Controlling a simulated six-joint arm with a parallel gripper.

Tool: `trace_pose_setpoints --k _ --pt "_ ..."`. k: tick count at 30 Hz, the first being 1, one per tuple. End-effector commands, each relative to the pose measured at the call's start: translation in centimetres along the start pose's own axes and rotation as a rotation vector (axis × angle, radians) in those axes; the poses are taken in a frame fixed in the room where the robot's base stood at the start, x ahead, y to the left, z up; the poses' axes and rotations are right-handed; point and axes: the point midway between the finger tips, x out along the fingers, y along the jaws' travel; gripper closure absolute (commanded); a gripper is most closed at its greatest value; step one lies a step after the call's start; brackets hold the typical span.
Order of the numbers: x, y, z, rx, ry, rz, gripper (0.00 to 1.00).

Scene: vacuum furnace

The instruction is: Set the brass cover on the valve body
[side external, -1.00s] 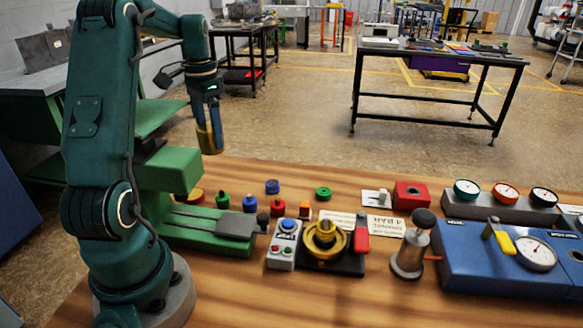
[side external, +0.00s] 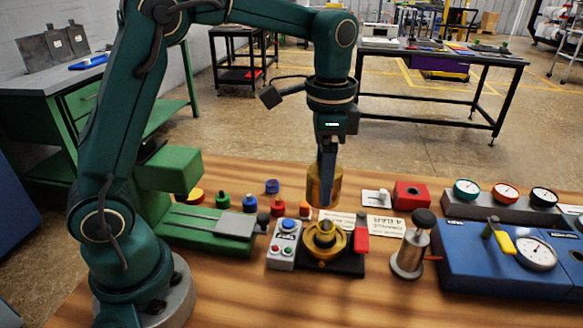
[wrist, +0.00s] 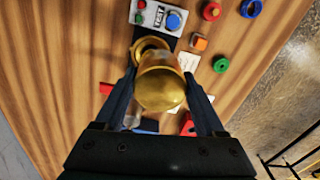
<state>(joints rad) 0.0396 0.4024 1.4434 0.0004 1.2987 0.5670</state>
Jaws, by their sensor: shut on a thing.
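The brass cover (side external: 323,184) is a gold cylinder held between the fingers of my gripper (side external: 327,172). In the wrist view the brass cover (wrist: 161,82) sits between the two dark fingers of my gripper (wrist: 160,92), which are shut on it. The valve body (side external: 325,238) is a brass ring-shaped base with a raised centre, on a dark plate. The cover hangs above it, apart from it, roughly over it in the side view. In the wrist view the valve body (wrist: 148,47) is partly hidden behind the cover.
A box with blue, red and green buttons (side external: 284,245) stands left of the valve body. A red-handled part (side external: 361,233) is close on its right, then a metal cylinder with a black knob (side external: 411,247). Several coloured knobs and rings lie behind. A blue gauge panel (side external: 480,265) is at right.

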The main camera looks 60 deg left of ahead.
Motion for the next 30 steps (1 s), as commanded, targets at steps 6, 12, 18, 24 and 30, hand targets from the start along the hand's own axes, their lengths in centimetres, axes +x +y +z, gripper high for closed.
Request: trace_pose_setpoints --k 6,12,18,24,30 --pt "0.1 1.7 -0.8 0.063 0.003 -0.002 0.96" --pt "1.3 1.8 -0.8 0.063 0.001 -0.001 0.96" --pt "2.1 1.7 -0.8 0.063 0.003 -0.001 0.96" --pt "2.2 1.7 -0.8 0.062 0.004 -0.002 0.96" --pt "2.2 1.7 -0.7 0.062 0.003 -0.002 0.96"
